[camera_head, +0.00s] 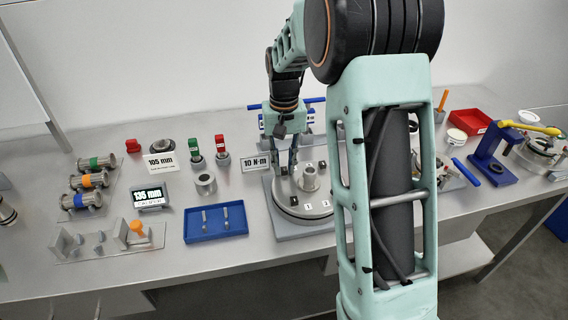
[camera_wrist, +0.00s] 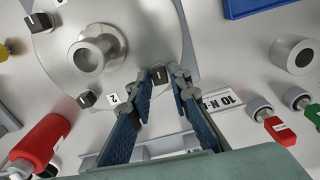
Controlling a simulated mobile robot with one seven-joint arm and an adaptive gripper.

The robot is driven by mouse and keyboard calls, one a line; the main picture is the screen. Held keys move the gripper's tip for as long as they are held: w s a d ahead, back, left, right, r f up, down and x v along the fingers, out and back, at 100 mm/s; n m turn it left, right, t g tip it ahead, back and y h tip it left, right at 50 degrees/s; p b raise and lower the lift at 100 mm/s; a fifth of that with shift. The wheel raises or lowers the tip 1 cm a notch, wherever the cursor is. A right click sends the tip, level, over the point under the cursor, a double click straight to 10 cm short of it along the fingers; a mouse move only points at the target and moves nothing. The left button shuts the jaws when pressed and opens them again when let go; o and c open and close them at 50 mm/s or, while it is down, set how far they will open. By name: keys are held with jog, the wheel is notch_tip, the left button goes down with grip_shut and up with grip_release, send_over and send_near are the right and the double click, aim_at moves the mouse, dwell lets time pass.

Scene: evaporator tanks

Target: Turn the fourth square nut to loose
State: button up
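A round grey flange plate (camera_head: 287,206) with a central pipe stub (camera_head: 309,178) sits on a square base; both also show in the wrist view, the plate (camera_wrist: 150,30) and the stub (camera_wrist: 98,50). Small dark square nuts stand around the plate's edge, one at the left (camera_wrist: 40,22) and one lower down (camera_wrist: 87,98), near a label "2" (camera_wrist: 113,98). A third dark nut (camera_wrist: 159,76) appears in the gap between my fingertips. I cannot read which nut is the fourth. My gripper (camera_wrist: 164,74) points down at the plate's edge with its fingers apart; contact with the nut cannot be told.
A "10 N·m" sign (camera_head: 255,163) stands left of the plate. Red and green handled gauges (camera_head: 221,152) stand beyond it. A blue tray (camera_head: 216,222) lies at the front left, and a blue press (camera_head: 493,157) stands at the right. A blue-handled tool lies behind my gripper.

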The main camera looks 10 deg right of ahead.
aim_at(284, 168)
jog(key=shift+o, duration=0.9)
notch_tip(284, 168, up, 12)
